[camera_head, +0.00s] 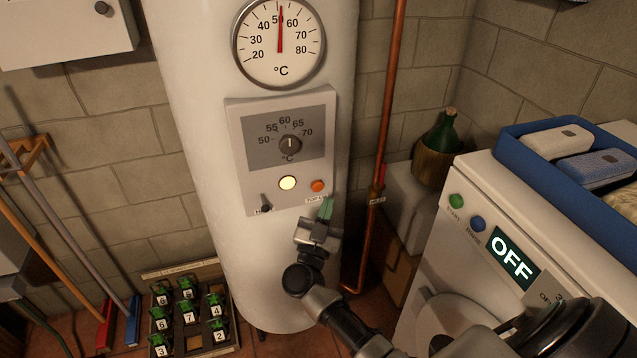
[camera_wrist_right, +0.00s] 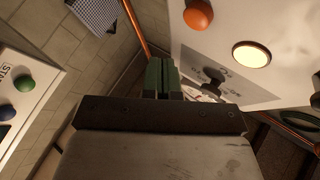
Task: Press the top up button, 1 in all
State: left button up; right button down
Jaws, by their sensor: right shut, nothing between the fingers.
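The top up button (camera_head: 318,185) is a small round orange button at the lower right of the control panel (camera_head: 237,130) on the white boiler. A label below it is partly covered by my fingers. In the right wrist view the orange button (camera_wrist_right: 198,14) shows at the top, standing out from the panel. My right gripper (camera_head: 327,206) is shut and empty, its green fingertips just below and right of the button. In the right wrist view its fingers (camera_wrist_right: 161,78) point at the panel's edge region, apart from the button. My left gripper is not in view.
A lit round lamp (camera_head: 288,183) sits left of the button, with a small dark lever (camera_head: 265,203) below it. A temperature knob (camera_head: 290,145) is above. A copper pipe (camera_head: 385,120) runs right of the boiler. A white machine (camera_head: 437,262) reading OFF stands further right.

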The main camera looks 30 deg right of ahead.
jog(key=shift+s+a+p, duration=0.25)
jog(key=shift+s+p, duration=0.2)
jog(key=shift+s, duration=0.6)
jog(key=s+a+f+n+t+y, duration=0.1)
jog(key=a+f+n+t+y, duration=0.15)
jog(key=f+n+y, duration=0.6)
jog(key=a+f+n+t+y, duration=0.1)
jog(key=a+f+n+y, duration=0.4)
jog(key=f, duration=0.6)
jog(key=s+a+f+g+y, duration=0.1)
jog(key=s+f+g+y, duration=0.2)
jog(key=s+f, duration=0.35)
jog(key=s+a+f+g+y, duration=0.1)
jog(key=s+f+g+y, duration=0.2)
jog(key=f, duration=0.7)
jog(key=s+f+g, duration=0.3)
jog(key=s+f, duration=0.2)
jog(key=s, duration=0.5)
jog(key=s+d+f+n+g, duration=0.1)
jog(key=s+f+g, duration=0.3)
jog(key=s, duration=0.7)
jog(key=s+f+g+h, duration=0.1)
jog(key=s+f+g, duration=0.3)
jog(key=s, duration=0.7)
notch_tip(320, 180, down, 2)
jog(key=shift+s+d+f+n, duration=0.15)
jog(key=shift+d+f+n, duration=0.05)
jog(key=shift+d+n, duration=0.15)
